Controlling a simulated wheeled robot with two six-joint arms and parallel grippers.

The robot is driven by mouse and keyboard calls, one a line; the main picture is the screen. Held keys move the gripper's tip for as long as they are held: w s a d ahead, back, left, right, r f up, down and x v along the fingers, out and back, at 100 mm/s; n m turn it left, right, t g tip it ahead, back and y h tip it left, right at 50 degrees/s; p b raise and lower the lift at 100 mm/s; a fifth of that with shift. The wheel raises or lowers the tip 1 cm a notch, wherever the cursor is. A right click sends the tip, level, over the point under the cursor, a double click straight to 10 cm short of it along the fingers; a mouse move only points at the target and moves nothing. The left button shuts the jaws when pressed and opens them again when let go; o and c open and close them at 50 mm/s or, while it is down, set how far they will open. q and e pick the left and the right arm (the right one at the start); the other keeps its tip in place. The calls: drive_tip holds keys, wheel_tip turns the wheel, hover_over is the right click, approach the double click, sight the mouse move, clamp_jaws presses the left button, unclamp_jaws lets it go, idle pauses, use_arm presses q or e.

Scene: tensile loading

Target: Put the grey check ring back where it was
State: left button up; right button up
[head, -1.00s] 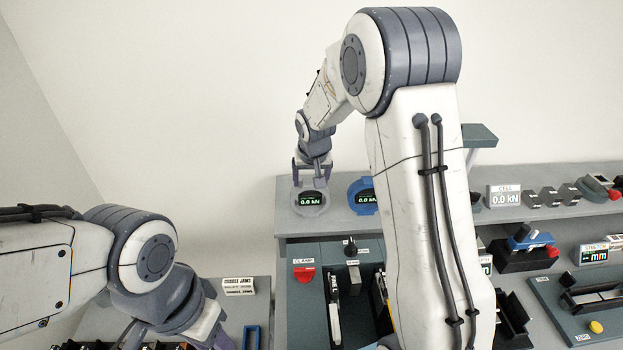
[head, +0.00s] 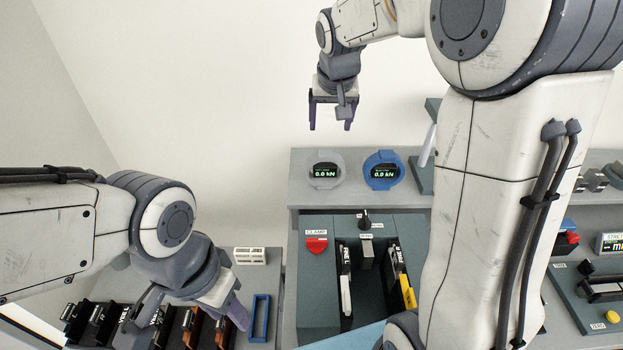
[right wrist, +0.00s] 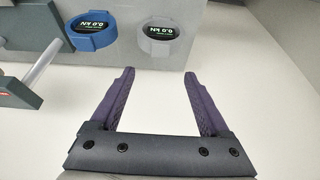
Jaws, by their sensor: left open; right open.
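The grey check ring (head: 325,170) stands upright on the grey shelf, its display reading 0.0 kN. It also shows in the right wrist view (right wrist: 166,41), beyond my fingertips. My right gripper (head: 331,127) is open and empty, above the grey ring and apart from it. Its two purple fingers (right wrist: 160,75) are spread with nothing between them. A blue check ring (head: 383,171) stands just right of the grey one, also reading 0.0 kN; it shows in the right wrist view (right wrist: 93,31). My left gripper (head: 238,318) is low at the left, near the rack of jaws, partly hidden by its wrist.
The shelf (head: 420,203) runs along the back wall. Below it is a clamp unit with a red knob (head: 316,245) and a yellow-handled piece (head: 407,291). A blue frame (head: 260,318) and a white label block (head: 249,255) lie at left. My right arm hides the middle right.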

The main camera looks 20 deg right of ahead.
drive_tip(key=s+a+f+n+g+y, duration=0.1)
drive_tip(key=s+a+f+n, duration=0.15)
drive_tip(key=s+a, duration=0.55)
drive_tip(key=s+a+f+n+g, duration=0.1)
drive_tip(key=s+a+n, duration=0.3)
drive_tip(key=s, duration=0.7)
drive_tip(key=s+a+f+n+g+y, duration=0.1)
drive_tip(key=s+a+f+n, duration=0.3)
drive_tip(key=s, duration=0.8)
drive_tip(key=shift+s+a+f+g, duration=0.15)
drive_tip(key=shift+g, duration=0.55)
wheel_tip(320, 180, down, 4)
drive_tip(key=b, duration=0.3)
drive_tip(key=shift+r+b, duration=0.2)
drive_tip(key=shift+b, duration=0.1)
